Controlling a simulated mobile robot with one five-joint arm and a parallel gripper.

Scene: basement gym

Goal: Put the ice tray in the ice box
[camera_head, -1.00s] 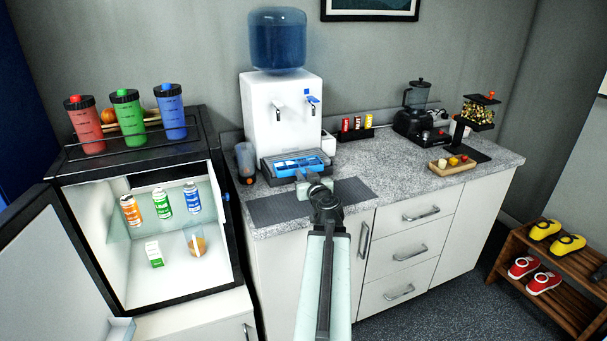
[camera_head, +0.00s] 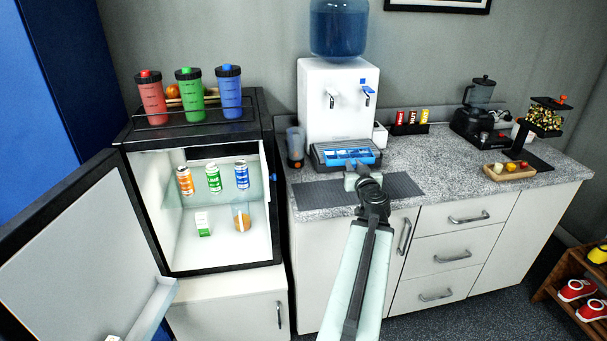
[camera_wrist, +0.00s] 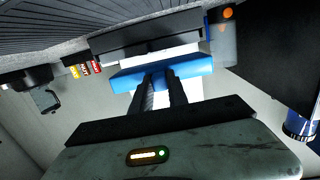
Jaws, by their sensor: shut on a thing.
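The blue ice tray (camera_head: 350,157) is at the drip tray of the white water dispenser (camera_head: 336,98). My gripper (camera_head: 361,176) is shut on its near edge. In the wrist view the blue tray (camera_wrist: 165,70) spans between and beyond my fingertips (camera_wrist: 158,82). I cannot tell whether the tray is lifted clear of the drip tray. The small black fridge (camera_head: 265,130) stands open at the left, its door (camera_head: 80,235) swung out to the left. No separate ice box can be made out clearly inside it.
Cans stand on the fridge's glass shelf, with a carton (camera_head: 203,224) and a jug (camera_head: 241,218) below. Three bottles stand on top. A dark mat (camera_head: 325,194) lies before the dispenser, a tumbler (camera_head: 295,147) to its left. A wooden snack tray (camera_head: 510,172) is at right.

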